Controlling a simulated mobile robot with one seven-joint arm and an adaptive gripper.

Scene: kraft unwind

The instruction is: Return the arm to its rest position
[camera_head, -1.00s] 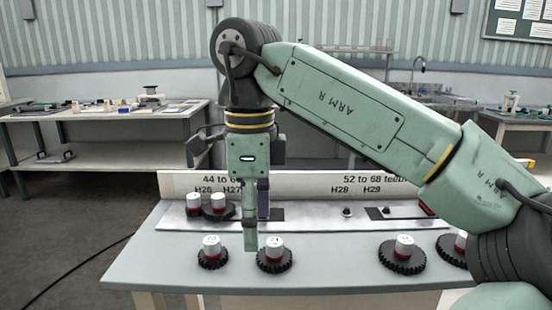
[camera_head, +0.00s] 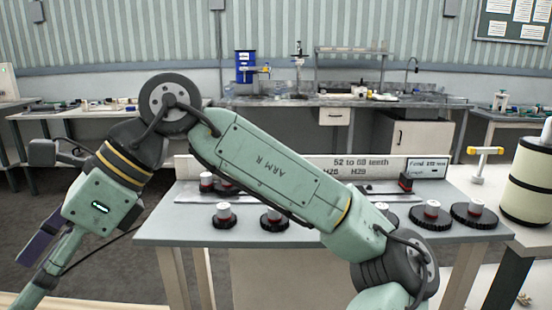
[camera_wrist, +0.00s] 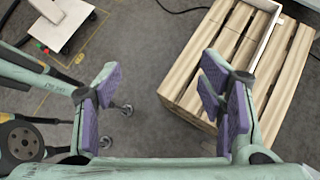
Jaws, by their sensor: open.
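My arm (camera_head: 265,165), pale green and marked ARM R, reaches across the head view from lower right to left. It bends down at a dark elbow joint. My gripper (camera_head: 32,272) hangs tilted at the lower left, left of the grey table (camera_head: 160,232) and clear of it. In the wrist view my gripper (camera_wrist: 162,85) is open, its purple-padded fingers wide apart with nothing between them. Below it are grey floor and a slatted wooden pallet (camera_wrist: 190,68) on the right.
Black gears (camera_head: 224,219) with red and white hubs stand on the table before a label board (camera_head: 390,168). A cream drum (camera_head: 525,180) stands at right. Benches (camera_head: 80,112) line the back wall. A wheeled stand (camera_wrist: 70,20) shows upper left in the wrist view.

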